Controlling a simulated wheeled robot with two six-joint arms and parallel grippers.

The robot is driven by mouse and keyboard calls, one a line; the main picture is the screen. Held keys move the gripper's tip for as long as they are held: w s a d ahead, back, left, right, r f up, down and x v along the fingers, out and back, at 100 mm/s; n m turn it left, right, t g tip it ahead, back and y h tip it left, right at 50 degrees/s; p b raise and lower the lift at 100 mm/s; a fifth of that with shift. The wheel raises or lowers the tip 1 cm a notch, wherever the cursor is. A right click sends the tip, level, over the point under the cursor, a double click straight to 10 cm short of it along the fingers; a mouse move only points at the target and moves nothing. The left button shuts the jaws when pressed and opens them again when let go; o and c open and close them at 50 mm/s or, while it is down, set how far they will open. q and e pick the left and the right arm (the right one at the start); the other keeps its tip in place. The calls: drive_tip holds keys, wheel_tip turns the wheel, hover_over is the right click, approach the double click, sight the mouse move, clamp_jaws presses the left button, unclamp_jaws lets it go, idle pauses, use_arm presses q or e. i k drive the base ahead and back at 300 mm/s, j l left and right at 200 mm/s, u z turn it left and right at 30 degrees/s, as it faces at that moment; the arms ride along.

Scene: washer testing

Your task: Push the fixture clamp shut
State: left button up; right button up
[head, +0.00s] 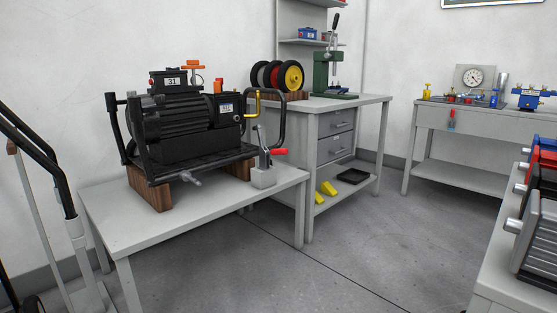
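The fixture clamp (263,172) is a small light grey block with a metal arm standing up from it and a red-tipped handle. It stands on the front right part of the near grey table, just right of a black machine. Its metal arm (262,140) points upward, and its red handle tip (278,151) sticks out to the right, about level. The clamp is small in the view, so finer detail is hard to tell. Neither of my grippers is in the head view.
The black motor unit (185,130) rests on wooden blocks (151,190) on the near table (220,205). Behind stands a drawer bench (350,105) with wheels and a green press. A tubular frame (40,160) is at left, another bench (515,285) at right. Floor between is clear.

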sight(280, 151)
drive_tip(key=i+j, duration=0.1)
drive_tip(key=i, duration=0.4)
drive_tip(key=i+j+z, duration=0.1)
drive_tip(key=i, duration=0.35)
drive_tip(key=i+j, duration=0.15)
drive_tip(key=i, duration=0.35)
drive_tip(key=i+j+z, duration=0.1)
drive_tip(key=i, duration=0.35)
drive_tip(key=i+l, duration=0.65)
drive_tip(key=k+l+z, duration=0.05)
drive_tip(key=l, duration=0.05)
